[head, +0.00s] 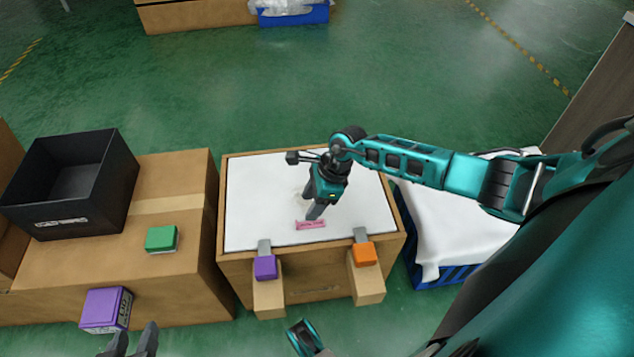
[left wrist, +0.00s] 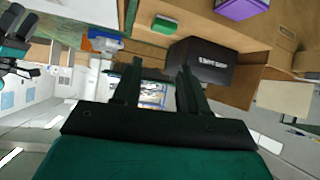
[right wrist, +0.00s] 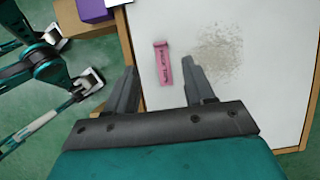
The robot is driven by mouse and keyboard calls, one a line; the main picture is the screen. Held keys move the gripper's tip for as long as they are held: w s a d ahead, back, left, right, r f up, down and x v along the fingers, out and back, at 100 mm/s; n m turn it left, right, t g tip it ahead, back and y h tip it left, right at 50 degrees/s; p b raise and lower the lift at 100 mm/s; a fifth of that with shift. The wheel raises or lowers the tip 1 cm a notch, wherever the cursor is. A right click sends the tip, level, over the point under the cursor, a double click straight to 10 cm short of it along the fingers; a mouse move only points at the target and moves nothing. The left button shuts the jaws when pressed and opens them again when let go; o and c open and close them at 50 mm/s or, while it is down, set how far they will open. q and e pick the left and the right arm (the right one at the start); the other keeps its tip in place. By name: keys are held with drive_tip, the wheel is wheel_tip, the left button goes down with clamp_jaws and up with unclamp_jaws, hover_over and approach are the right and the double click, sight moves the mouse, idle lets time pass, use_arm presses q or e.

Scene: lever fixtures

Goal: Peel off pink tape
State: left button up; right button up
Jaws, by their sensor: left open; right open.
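A short strip of pink tape (head: 310,224) with dark lettering lies on the white board (head: 262,198) on top of a wooden box. In the right wrist view the pink tape (right wrist: 163,64) lies between and beyond the open fingers of my right gripper (right wrist: 160,88). My right gripper (head: 314,212) hangs just above the board by the tape; whether it touches is unclear. My left gripper (head: 133,340) is open and empty at the bottom left edge, away from the board. It also shows in the left wrist view (left wrist: 160,72).
A purple block (head: 265,267) and an orange block (head: 364,254) sit on levers at the box's front. A black bin (head: 105,205), a green block (head: 161,238) and a purple box (head: 106,309) are at left. A beige patch (right wrist: 217,50) marks the board. A white-covered blue crate (head: 432,273) stands right.

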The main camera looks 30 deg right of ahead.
sight(297, 224)
drive_tip(key=b+x, duration=0.2)
drive_tip(key=x, duration=0.5)
drive_tip(key=shift+a+f+b, duration=0.1)
drive_tip(key=shift+f+b, duration=0.15)
drive_tip(key=shift+b, duration=0.05)
clamp_jaws()
idle(0.4)
